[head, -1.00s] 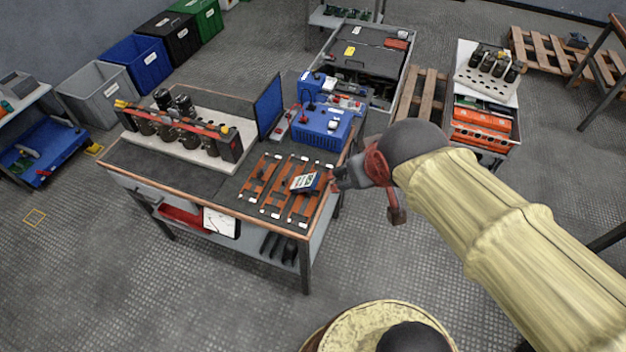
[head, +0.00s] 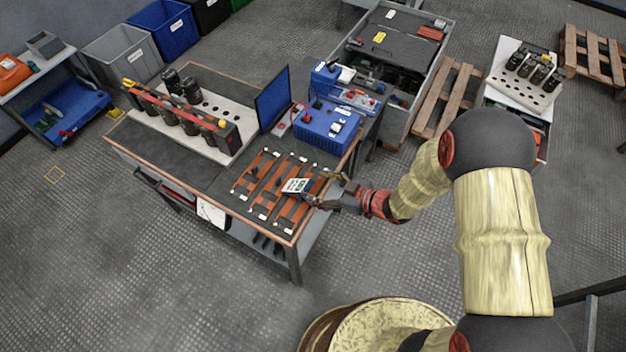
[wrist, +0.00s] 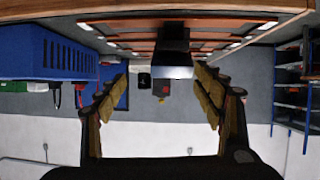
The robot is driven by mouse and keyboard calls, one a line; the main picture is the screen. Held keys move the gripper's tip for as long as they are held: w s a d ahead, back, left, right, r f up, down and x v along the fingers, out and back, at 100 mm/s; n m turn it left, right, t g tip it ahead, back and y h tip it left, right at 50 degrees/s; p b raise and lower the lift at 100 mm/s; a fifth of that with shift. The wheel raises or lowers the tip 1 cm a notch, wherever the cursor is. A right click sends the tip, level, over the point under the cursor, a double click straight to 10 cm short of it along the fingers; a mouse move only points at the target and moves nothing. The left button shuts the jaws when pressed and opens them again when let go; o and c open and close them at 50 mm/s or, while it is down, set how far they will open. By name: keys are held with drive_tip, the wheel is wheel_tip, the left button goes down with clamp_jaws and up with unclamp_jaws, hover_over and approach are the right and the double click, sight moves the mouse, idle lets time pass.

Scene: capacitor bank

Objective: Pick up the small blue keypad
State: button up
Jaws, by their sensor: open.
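The small keypad (head: 297,185), with a pale face and dark blue edge, sits tilted above the copper-coloured strips at the right end of the workbench (head: 140,147). My gripper (head: 322,188) is open at the bench's right edge, its fingers pointing left at the keypad, very close to it. In the wrist view the keypad (wrist: 172,62) shows as a dark block with a pale lower edge, beyond and between the spread fingertips of my gripper (wrist: 160,78). I cannot tell whether a finger touches it.
A blue power unit (head: 327,125) and an upright dark-blue panel (head: 271,100) stand behind the strips. A white rack of black capacitors (head: 200,125) stands at the bench's left. The floor in front is clear.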

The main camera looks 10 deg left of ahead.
sight(297, 185)
drive_tip(key=shift+s+a+f+g+y, duration=0.35)
drive_tip(key=shift+s+a+f, duration=0.2)
drive_tip(key=shift+s, duration=0.2)
drive_tip(key=shift+a+f, duration=0.15)
drive_tip(key=shift+a, duration=0.2)
drive_tip(key=b+x, duration=0.3)
drive_tip(key=x, duration=0.4)
drive_tip(key=shift+w+f, duration=0.15)
drive_tip(key=shift+w, duration=0.1)
drive_tip(key=shift+d+y, duration=0.1)
drive_tip(key=shift+y, duration=0.15)
drive_tip(key=c, duration=0.3)
drive_tip(key=c, duration=1.1)
